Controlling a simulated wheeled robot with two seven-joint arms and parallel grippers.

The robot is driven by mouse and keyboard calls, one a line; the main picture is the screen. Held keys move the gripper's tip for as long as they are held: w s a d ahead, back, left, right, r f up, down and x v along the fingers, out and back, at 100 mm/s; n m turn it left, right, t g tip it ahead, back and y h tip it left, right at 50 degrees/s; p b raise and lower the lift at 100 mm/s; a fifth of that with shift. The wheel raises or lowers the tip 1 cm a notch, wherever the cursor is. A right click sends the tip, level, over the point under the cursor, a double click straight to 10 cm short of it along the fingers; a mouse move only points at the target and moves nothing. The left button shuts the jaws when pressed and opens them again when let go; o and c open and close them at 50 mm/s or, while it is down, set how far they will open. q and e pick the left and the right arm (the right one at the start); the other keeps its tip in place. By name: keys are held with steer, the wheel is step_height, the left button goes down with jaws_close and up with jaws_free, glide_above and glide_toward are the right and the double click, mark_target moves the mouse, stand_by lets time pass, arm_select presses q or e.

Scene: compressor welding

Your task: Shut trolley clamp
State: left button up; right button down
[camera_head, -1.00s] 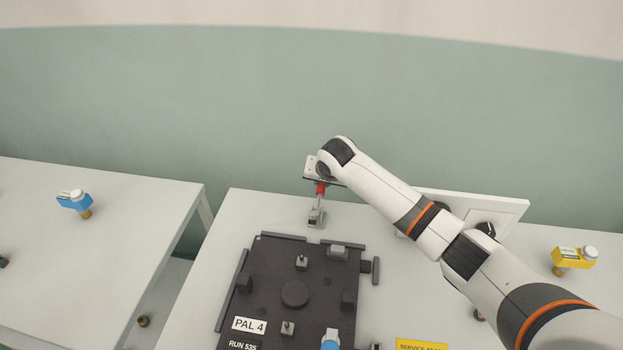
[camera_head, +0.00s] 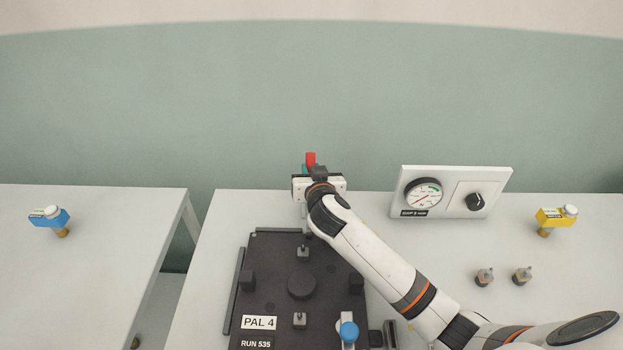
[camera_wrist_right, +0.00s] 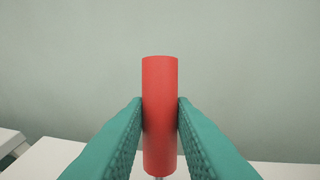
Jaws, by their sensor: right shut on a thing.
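The trolley clamp's red handle (camera_head: 311,159) stands up at the far edge of the table, behind the black pallet plate. In the right wrist view the red handle (camera_wrist_right: 160,115) is upright between two green fingers. My right gripper (camera_wrist_right: 160,120) is shut on it, one finger against each side. In the head view my right gripper (camera_head: 309,168) is mostly hidden behind its own wrist, which also covers most of the clamp's base. My left gripper is not in view.
The dark plate marked PAL 4 (camera_head: 270,265) lies in front, with a blue-knobbed part (camera_head: 348,331) on its right. A gauge panel (camera_head: 452,192) stands at the back right. Two small fittings (camera_head: 484,277) and a yellow-topped tool (camera_head: 555,219) stand further right. A blue tool (camera_head: 50,218) stands on the left table.

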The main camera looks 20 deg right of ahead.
steer(key=shift+s+a+t+b, duration=0.1)
steer(key=shift+s+t+b, duration=0.15)
steer(key=shift+t+b, duration=0.25)
steer(key=c, duration=1.2)
jaws_free()
steer(key=shift+c, duration=0.2)
steer(key=shift+s, duration=0.1)
steer(key=shift+s+a, duration=0.1)
steer(key=shift+s, duration=0.25)
steer(key=v, duration=1.1)
steer(key=shift+r+b, duration=0.2)
steer(key=shift+b, duration=0.25)
